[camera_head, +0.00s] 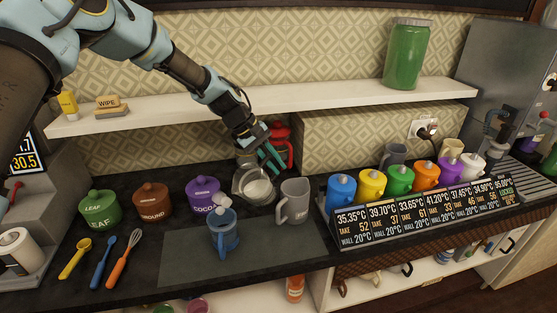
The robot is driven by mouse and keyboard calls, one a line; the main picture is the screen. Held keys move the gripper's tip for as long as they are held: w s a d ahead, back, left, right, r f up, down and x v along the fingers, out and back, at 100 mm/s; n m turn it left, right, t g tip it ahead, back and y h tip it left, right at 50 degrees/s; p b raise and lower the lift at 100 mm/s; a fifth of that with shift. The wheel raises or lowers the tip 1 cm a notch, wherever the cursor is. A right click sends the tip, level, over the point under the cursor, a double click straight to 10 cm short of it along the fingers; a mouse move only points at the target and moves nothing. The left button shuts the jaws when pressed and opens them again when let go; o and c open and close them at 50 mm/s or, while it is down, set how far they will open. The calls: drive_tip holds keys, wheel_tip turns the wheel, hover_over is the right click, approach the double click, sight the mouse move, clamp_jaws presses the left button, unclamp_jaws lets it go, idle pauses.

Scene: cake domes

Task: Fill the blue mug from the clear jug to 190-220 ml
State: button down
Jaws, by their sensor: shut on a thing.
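A blue mug (224,240) stands upright on the dark grey mat (185,265) in the front middle of the counter. I cannot make out the level inside it. The clear jug (241,184) is behind the mug and a little to its right, with pale contents showing in its lower part. My gripper (268,160) reaches down from the upper left, its teal fingers at the jug's upper back right. It is shut on the jug, though the exact hold is partly hidden. The jug is apart from the mug. I cannot tell whether the jug's base touches the counter.
A grey mug (293,202) stands close to the jug's right. Canisters, including a purple one (202,193), stand left. A red vessel (282,148) is behind my gripper. A display panel (420,213) fronts several coloured mugs at right. The shelf (330,101) runs above.

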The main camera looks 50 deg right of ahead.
sight(264, 163)
drive_tip(key=shift+w+a+r+h, duration=0.15)
drive_tip(key=shift+a+r+h, duration=0.15)
drive_tip(key=shift+a+r, duration=0.1)
drive_tip(key=shift+a+f+h+b, duration=0.2)
drive_tip(key=shift+h+b, duration=0.1)
drive_tip(key=shift+b, duration=0.85)
drive_tip(key=shift+w+a+r+h+b, duration=0.1)
drive_tip(key=shift+a+h+b, duration=0.15)
drive_tip(key=shift+b, duration=0.45)
drive_tip(key=a+r+h+b, duration=0.1)
drive_tip(key=b, duration=0.2)
drive_tip(key=a+r+m+g+h+b, duration=0.1)
drive_tip(key=b, duration=0.1)
drive_tip(key=a+h+b, duration=0.1)
drive_tip(key=b, duration=0.2)
drive_tip(key=shift+w+a+r+g+h+b, duration=0.25)
drive_tip(key=shift+w+a+r+g+b, duration=0.05)
drive_tip(key=shift+w+a+r, duration=0.1)
drive_tip(key=shift+s+r+m+p, duration=0.1)
drive_tip(key=shift+r+m+p, duration=0.2)
drive_tip(key=shift+r, duration=0.2)
drive_tip(key=shift+a+r+m+h+b, duration=0.3)
drive_tip(key=shift+a+h+b, duration=0.15)
drive_tip(key=shift+b, duration=0.55)
